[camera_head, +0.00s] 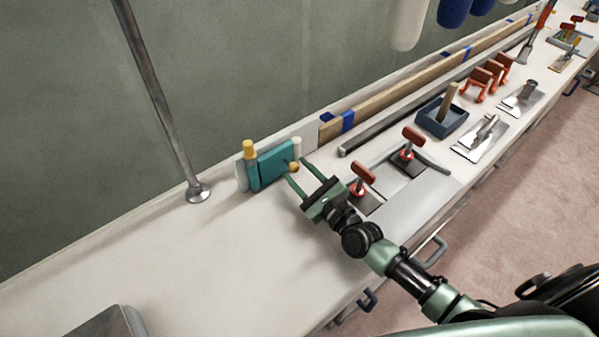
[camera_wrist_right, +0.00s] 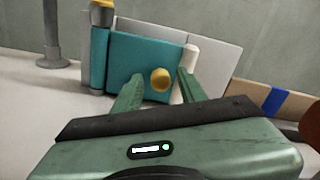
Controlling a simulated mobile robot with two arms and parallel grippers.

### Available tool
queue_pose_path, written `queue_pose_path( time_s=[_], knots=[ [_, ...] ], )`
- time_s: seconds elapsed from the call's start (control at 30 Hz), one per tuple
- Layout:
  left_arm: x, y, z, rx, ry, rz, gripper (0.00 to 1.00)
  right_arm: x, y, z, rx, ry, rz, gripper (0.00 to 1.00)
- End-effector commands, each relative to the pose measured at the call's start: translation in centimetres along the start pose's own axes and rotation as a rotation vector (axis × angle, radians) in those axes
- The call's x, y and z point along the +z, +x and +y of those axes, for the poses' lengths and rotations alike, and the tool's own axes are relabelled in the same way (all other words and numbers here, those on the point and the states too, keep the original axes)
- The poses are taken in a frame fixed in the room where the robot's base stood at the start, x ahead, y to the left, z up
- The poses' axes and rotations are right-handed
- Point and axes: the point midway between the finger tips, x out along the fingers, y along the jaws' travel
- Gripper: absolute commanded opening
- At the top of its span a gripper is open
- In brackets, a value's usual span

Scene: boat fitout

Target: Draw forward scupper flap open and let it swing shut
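The scupper flap is a teal panel (camera_head: 276,162) with a yellow knob (camera_head: 293,167) on its right side. It is mounted on a white plate (camera_head: 309,135) near the wall. A teal hinge post with a yellow cap (camera_head: 249,150) stands at its left, and a small cream post (camera_head: 297,146) at its right. The flap looks shut or nearly shut. My right gripper (camera_head: 299,172) is open, fingers pointing at the flap. In the right wrist view the knob (camera_wrist_right: 160,79) shows between the two fingertips (camera_wrist_right: 160,78); I cannot tell whether they touch it. My left gripper is out of view.
A metal post (camera_head: 165,110) rises from the bench left of the flap. Red-handled clamps (camera_head: 361,180) stand right of my gripper. The bench front left is mostly clear.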

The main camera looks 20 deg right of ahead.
Motion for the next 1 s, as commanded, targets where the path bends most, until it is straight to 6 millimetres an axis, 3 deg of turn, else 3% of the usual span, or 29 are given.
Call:
queue_pose_path(
  time_s=[0.03,0.1,0.13,1.0],
  knots=[
    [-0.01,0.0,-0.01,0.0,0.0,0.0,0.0,-0.01,-0.02,0.0,0.0,0.0,0.0,0.25],
    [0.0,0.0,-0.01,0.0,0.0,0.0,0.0,-0.01,-0.03,-0.01,0.0,0.0,0.0,0.05],
    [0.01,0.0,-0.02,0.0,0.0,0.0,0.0,-0.01,-0.03,-0.01,0.0,0.0,0.0,0.0],
    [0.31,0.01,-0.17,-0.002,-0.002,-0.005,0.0,-0.03,-0.05,0.0,0.0,0.0,0.0,0.0]
  ],
)
